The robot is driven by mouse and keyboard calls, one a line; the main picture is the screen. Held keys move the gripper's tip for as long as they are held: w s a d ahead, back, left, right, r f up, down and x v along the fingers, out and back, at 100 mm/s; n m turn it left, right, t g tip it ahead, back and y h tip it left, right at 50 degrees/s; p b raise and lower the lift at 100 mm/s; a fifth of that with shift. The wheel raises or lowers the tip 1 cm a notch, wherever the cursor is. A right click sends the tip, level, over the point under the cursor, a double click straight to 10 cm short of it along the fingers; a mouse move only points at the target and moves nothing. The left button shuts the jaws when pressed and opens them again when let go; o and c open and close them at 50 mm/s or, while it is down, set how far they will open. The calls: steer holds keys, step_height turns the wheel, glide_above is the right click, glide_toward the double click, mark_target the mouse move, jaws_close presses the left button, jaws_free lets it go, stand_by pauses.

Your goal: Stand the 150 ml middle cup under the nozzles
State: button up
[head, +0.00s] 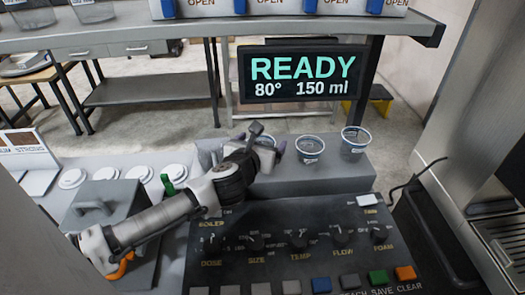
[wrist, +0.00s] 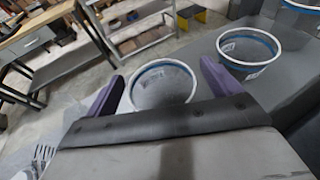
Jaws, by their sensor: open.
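Three clear cups with blue rims stand in a row on the grey ledge (head: 330,180): a left cup (head: 267,141), partly hidden by my gripper, a middle cup (head: 310,148) and a right cup (head: 355,141). No volume mark is readable on them. My gripper (head: 271,147) is open at the left cup. In the wrist view the left cup (wrist: 162,90) shows between its purple fingers (wrist: 160,84), with no clear grip. The middle cup (wrist: 249,50) stands beyond the right finger, and part of the right cup (wrist: 301,6) shows at the top edge. The nozzles are not clearly visible.
A display (head: 302,76) reads READY, 80°, 150 ml. The control panel (head: 297,245) with knobs and buttons lies in front of the ledge. White lids (head: 139,174) and a grey box with a handle (head: 98,207) are at left. A steel machine (head: 470,130) stands at right.

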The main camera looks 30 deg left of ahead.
steer(key=c, duration=1.1)
steer(key=shift+w+r, duration=0.1)
steer(key=shift+r, duration=0.05)
